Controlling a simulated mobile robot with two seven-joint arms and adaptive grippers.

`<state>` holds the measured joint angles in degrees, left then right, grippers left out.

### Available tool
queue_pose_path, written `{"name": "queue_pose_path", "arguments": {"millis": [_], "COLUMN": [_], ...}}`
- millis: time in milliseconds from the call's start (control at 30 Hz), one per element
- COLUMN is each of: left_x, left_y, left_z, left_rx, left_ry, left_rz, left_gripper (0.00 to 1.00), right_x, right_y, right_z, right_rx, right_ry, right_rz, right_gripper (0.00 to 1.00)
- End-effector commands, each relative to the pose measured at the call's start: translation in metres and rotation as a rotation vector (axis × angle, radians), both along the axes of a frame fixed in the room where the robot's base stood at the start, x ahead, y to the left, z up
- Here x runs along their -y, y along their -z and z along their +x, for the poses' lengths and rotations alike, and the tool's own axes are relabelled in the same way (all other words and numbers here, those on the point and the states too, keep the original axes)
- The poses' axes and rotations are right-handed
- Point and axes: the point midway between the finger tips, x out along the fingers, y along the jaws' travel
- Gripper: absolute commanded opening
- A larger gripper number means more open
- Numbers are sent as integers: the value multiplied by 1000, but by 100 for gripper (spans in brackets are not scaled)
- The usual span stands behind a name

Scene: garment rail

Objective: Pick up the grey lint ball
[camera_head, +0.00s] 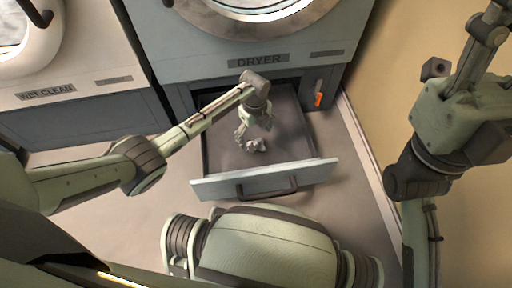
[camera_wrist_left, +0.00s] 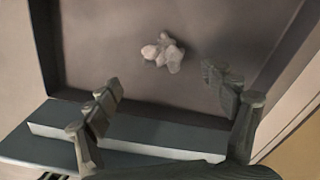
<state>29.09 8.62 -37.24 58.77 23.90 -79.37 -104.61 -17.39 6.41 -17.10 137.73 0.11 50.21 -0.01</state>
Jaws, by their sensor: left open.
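The grey lint ball (camera_head: 256,145) is a small lumpy clump on the floor of the open drawer (camera_head: 216,158) under the dryer. In the left wrist view the lint ball (camera_wrist_left: 163,53) lies beyond my fingertips, about midway between them and apart from both. My left gripper (camera_head: 253,132) reaches down into the drawer, open and empty, close to the lint ball. Its two spread fingers also show in the left wrist view (camera_wrist_left: 168,88). My right arm is at the right side of the head view, but its fingers are not visible.
The drawer's pale front panel (camera_head: 310,174) with a dark handle (camera_head: 267,188) stands nearest me. The dryer (camera_head: 240,60) is behind, with an orange item (camera_head: 319,97) at its lower right. A second machine (camera_head: 60,75) is at left. A beige wall (camera_head: 385,70) bounds the right.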

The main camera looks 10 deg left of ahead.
Motion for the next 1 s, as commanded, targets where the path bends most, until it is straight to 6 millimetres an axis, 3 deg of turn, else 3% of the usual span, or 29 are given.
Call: {"name": "queue_pose_path", "arguments": {"millis": [400,733,1000], "left_x": [1,0,0], "left_y": [59,62,63], "left_z": [6,6,6], "left_rx": [-1,1,0], "left_ry": [-1,-1,-1], "left_rz": [-1,-1,0], "left_gripper": [83,83,49], "right_x": [-7,-8,-8], "right_y": [0,-3,-3], "right_z": [6,6,7], "right_rx": [79,85,84], "right_ry": [-1,-1,-1], "right_rz": [-63,-70,-71], "right_gripper": [40,40,40]}}
